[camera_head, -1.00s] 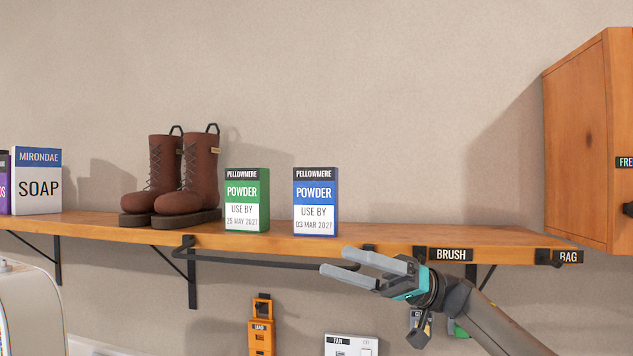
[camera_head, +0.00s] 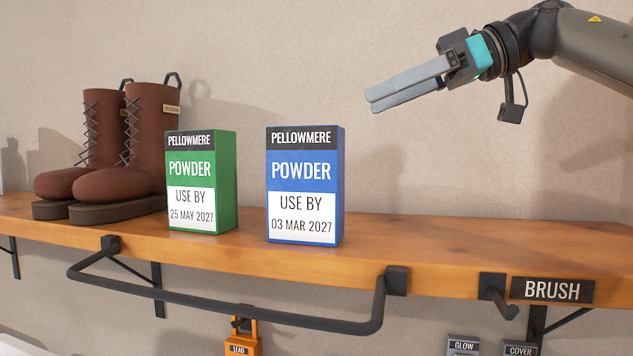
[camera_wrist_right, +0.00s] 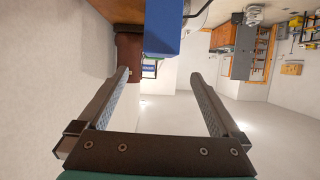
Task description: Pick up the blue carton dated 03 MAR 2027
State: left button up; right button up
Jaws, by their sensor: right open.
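The blue carton (camera_head: 305,185) stands upright on the wooden shelf (camera_head: 430,250). Its label reads POWDER, USE BY 03 MAR 2027. A green carton (camera_head: 201,182) dated 25 MAY 2027 stands just left of it. My right gripper (camera_head: 372,100) is above and to the right of the blue carton, empty and apart from it, pointing left. In the right wrist view the jaws (camera_wrist_right: 165,85) are spread apart, and the blue carton (camera_wrist_right: 162,28) shows at the top, beyond the fingertips. My left gripper is not in view.
Brown boots (camera_head: 115,155) stand left of the green carton. A black rail (camera_head: 230,310) runs along the shelf's front, with a BRUSH label (camera_head: 552,290) and hook to its right. The shelf right of the blue carton is clear.

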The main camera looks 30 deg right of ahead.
aim_at(287, 137)
jog(key=x, duration=0.9)
jog(key=shift+a+r+p, duration=0.15)
jog(key=shift+a+p, duration=0.05)
jog(key=shift+p, duration=0.2)
jog(key=shift+w+a+f, duration=0.3)
jog(key=shift+w+a, duration=0.15)
jog(key=shift+a, duration=0.05)
jog(key=shift+p+x, duration=0.85)
jog(key=shift+x, duration=1.5)
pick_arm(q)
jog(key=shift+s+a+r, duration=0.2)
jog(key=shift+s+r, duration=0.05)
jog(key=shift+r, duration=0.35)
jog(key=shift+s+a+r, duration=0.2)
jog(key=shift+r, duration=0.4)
pick_arm(e)
jog(key=shift+d+f, duration=0.15)
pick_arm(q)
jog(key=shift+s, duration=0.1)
pick_arm(e)
grip_shut()
